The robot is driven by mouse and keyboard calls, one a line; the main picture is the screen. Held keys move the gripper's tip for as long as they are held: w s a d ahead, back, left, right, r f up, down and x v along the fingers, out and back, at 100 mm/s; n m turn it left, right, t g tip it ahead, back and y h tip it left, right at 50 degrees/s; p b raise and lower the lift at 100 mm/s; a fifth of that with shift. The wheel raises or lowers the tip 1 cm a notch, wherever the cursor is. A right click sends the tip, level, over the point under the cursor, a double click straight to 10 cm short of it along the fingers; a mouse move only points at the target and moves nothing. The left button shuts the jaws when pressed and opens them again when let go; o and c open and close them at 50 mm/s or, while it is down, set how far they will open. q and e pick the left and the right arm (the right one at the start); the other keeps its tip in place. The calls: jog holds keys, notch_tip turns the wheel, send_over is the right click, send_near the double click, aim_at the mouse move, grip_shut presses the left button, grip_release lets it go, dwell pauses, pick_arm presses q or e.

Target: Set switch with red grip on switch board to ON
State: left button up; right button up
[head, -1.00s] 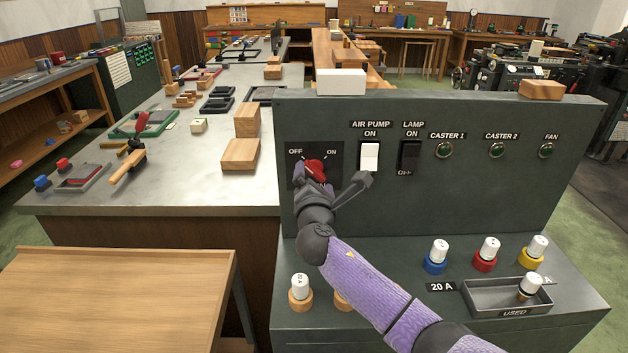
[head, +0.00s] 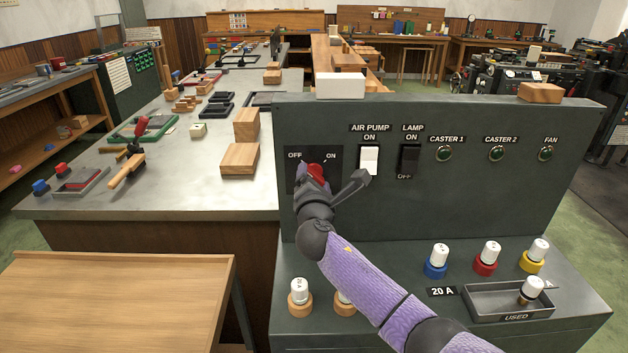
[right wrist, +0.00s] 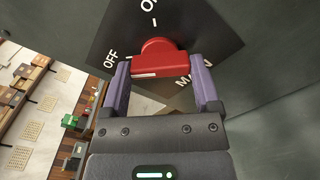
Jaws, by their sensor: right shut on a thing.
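The switch with the red grip (head: 317,172) sits on a dark plate at the left of the switch board (head: 450,195). OFF is printed at the plate's upper left and ON at its upper right. My right gripper (head: 314,180) is in front of the switch and hides part of it. In the right wrist view its two fingers are shut on the red grip (right wrist: 160,64). A white line shows on the grip's left end there, on the side of the OFF label. The exact angle of the grip is hard to tell. My left gripper is not in view.
The white air pump switch (head: 369,159) and black lamp switch (head: 409,159) are close right of my gripper. Fuses and a used-fuse tray (head: 508,300) stand on the board's lower ledge. A grey bench (head: 75,205) with blocks and tools is at left.

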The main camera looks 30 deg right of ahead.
jog(key=shift+f+m, duration=0.1)
jog(key=shift+m, duration=0.2)
jog(key=shift+m+b, duration=1.8)
jog(key=shift+m, duration=7)
jog(key=o, duration=1.1)
jog(key=shift+s+a, duration=0.1)
